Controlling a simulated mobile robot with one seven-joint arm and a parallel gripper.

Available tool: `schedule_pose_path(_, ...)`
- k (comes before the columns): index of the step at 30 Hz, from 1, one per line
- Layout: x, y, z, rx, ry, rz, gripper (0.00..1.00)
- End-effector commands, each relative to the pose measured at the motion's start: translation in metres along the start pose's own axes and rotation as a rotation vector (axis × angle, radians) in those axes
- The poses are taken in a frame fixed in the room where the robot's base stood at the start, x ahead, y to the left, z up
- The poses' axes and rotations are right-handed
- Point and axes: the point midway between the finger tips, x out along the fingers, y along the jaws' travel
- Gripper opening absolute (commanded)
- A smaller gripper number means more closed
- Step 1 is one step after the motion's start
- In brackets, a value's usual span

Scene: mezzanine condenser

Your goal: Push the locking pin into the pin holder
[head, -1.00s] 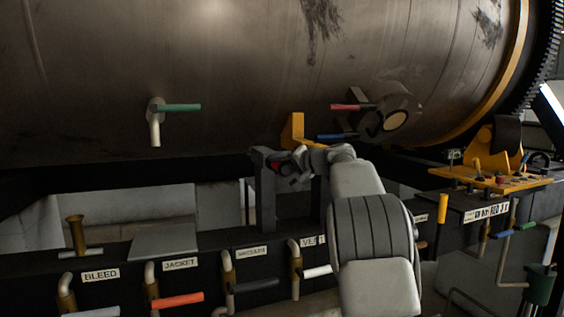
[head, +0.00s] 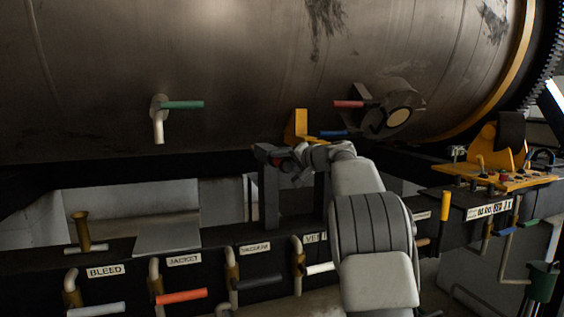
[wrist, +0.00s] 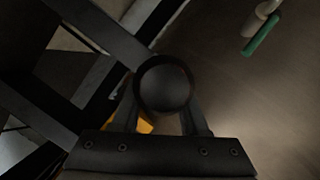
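My gripper (wrist: 163,105) shows in the wrist view with its two fingers part-way apart, one on each side of a dark round knob end (wrist: 163,82). I take this to be the locking pin, seen end-on; its shaft is hidden. In the head view my gripper (head: 283,166) is small and side-on, at the top of a dark upright bracket (head: 269,197) in front of the drum. A small red spot shows at the fingers. I cannot make out the pin holder clearly, nor how deep the pin sits.
The large metal drum (head: 200,60) fills the back. A yellow bracket (head: 298,127) and a blue handle (head: 328,134) are just behind my gripper. A green handle (head: 184,105) is to the left. Labelled valves with a red handle (head: 181,296) line the front beam.

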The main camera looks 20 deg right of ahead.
Motion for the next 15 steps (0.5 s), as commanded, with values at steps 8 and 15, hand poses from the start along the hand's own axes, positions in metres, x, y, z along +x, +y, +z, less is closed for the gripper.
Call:
schedule_pose_path(8, -0.0003, -0.0009, -0.0003, -0.001, 0.0, -0.001, 0.75)
schedule_pose_path(15, -0.0015, 0.0024, 0.001, 0.001, -0.002, 0.003, 0.75)
